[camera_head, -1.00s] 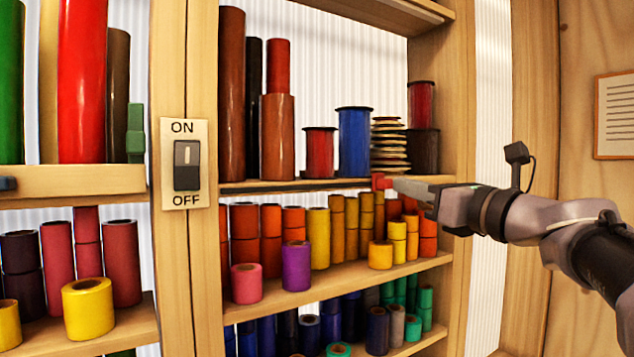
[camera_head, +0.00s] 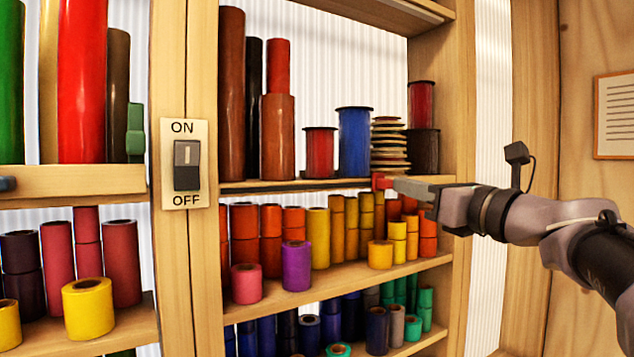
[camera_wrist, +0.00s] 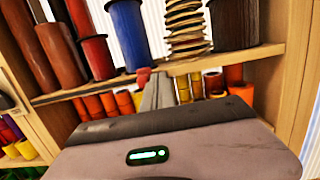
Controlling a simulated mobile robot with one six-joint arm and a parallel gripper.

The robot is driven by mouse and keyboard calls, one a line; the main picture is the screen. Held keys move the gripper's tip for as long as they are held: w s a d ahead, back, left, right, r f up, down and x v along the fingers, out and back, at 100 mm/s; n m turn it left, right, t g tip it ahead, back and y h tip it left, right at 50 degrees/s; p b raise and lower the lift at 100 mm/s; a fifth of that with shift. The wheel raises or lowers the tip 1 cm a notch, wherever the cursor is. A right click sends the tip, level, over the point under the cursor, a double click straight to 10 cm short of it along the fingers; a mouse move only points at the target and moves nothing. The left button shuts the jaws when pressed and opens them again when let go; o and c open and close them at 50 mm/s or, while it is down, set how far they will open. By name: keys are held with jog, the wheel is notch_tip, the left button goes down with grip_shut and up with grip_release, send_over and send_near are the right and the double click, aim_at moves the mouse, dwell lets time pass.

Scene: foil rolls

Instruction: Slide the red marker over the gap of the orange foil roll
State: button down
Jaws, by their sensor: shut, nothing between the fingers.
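The red marker (camera_head: 381,182) is a small block on the front edge of the shelf that bears the tall rolls. In the wrist view the marker (camera_wrist: 144,73) sits right at the tips of my gripper. My gripper (camera_head: 396,185) comes in from the right, shut and empty, its tips at the marker's right side; I cannot tell whether they touch it. Orange foil rolls stand on the shelf below, some left of the marker (camera_head: 294,218) and some at the right end (camera_head: 428,225). My gripper partly hides the right ones. No gap is clearly visible.
The marker's shelf edge (camera_head: 290,186) runs left to a wooden post with an ON/OFF switch (camera_head: 186,165). Red and blue spools (camera_head: 354,142) stand above it. Yellow rolls (camera_head: 380,254) stand below. A wooden upright (camera_head: 458,120) closes the right side.

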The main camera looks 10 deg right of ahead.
jog(key=shift+a, duration=0.15)
jog(key=shift+s+a+b, duration=0.15)
jog(key=shift+s+a, duration=0.15)
jog(key=shift+a, duration=0.45)
jog(key=shift+s+a+b, duration=0.2)
jog(key=shift+s+a, duration=0.05)
jog(key=shift+a, duration=0.45)
jog(key=shift+s+a+b, duration=0.15)
jog(key=shift+s+a, duration=0.15)
jog(key=shift+a, duration=0.55)
jog(key=shift+r+b+v, duration=0.2)
jog(key=shift+v, duration=0.9)
jog(key=shift+r+b+v, duration=0.15)
jog(key=shift+b+v, duration=0.05)
jog(key=shift+v, duration=0.95)
jog(key=b+v, duration=0.1)
jog(key=v, duration=0.4)
